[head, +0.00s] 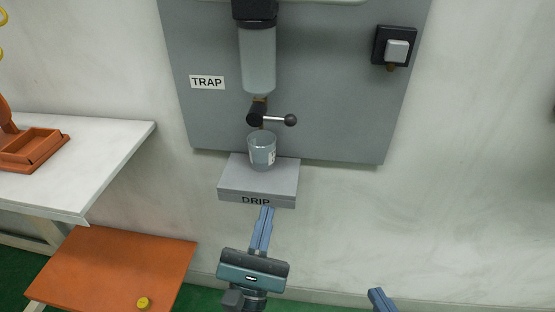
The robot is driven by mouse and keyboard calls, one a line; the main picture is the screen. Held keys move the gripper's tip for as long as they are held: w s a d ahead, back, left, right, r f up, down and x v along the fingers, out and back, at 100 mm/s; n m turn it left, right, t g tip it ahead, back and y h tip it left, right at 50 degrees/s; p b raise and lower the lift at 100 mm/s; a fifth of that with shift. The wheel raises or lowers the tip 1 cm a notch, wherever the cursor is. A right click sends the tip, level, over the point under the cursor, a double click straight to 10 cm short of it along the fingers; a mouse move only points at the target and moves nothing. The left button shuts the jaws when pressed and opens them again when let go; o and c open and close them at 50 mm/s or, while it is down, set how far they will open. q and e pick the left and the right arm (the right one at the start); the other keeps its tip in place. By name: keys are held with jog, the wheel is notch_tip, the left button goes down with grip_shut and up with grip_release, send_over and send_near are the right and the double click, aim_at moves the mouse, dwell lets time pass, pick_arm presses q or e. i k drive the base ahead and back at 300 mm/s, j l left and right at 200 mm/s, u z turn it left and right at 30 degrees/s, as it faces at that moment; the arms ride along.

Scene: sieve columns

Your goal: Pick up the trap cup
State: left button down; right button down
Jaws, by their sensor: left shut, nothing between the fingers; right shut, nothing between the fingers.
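The trap cup (262,152) is a small clear cup with a white label. It stands upright on the grey drip shelf (232,179), under the valve of the trap column. My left gripper (266,211) is shut and empty, its fingertips just in front of and below the shelf's front edge, apart from the cup. My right gripper (376,293) shows only its blue fingertips at the bottom edge, low and to the right of the shelf; it is shut and empty.
The trap column (258,62) hangs on a grey wall panel (335,100), with a black-knobbed valve handle (290,120) just above the cup. A switch box (396,50) is at upper right. A white table (110,140) and an orange surface (120,265) are at left.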

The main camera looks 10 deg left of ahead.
aim_at(261, 144)
jog(key=k+j, duration=0.1)
jog(key=k, duration=0.4)
jog(key=k+j, duration=0.15)
jog(key=k, duration=0.35)
